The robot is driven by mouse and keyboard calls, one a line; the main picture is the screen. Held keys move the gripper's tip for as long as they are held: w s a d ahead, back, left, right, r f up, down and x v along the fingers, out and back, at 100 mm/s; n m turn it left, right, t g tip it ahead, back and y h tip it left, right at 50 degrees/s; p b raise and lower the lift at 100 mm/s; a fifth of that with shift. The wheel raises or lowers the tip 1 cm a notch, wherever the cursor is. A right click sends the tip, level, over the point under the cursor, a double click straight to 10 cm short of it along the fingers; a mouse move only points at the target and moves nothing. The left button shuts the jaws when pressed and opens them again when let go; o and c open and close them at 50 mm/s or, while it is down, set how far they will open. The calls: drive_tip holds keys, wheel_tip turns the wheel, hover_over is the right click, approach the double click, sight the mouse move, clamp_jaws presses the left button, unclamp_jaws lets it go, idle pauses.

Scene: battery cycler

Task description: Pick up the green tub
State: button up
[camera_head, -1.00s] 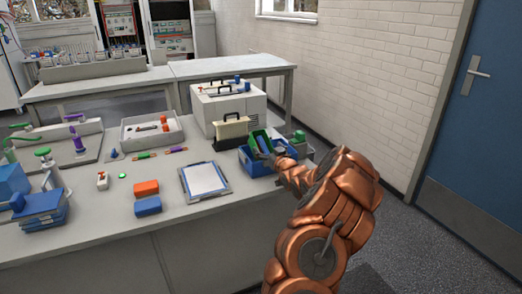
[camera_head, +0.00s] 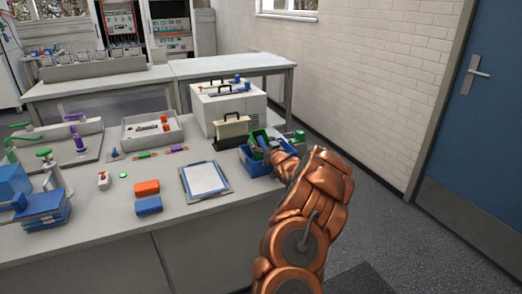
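A green tub (camera_head: 256,136) shows at the right end of the bench, in or just above a blue bin (camera_head: 256,168). My gripper (camera_head: 268,148) is at the tub's right side, over the blue bin, at the end of my copper-coloured arm. The fingers are small and partly hidden by the wrist, so I cannot tell whether they are open, shut or touching the tub. Another green object (camera_head: 298,136) shows to the right, behind my wrist.
A cream box with a dark handle (camera_head: 232,132) stands close to the left of the tub, with a white cabinet (camera_head: 228,104) behind. A clipboard (camera_head: 205,179) lies left of the blue bin. Orange (camera_head: 147,188) and blue (camera_head: 148,205) blocks lie farther left.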

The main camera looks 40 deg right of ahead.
drive_tip(key=c, duration=1.4)
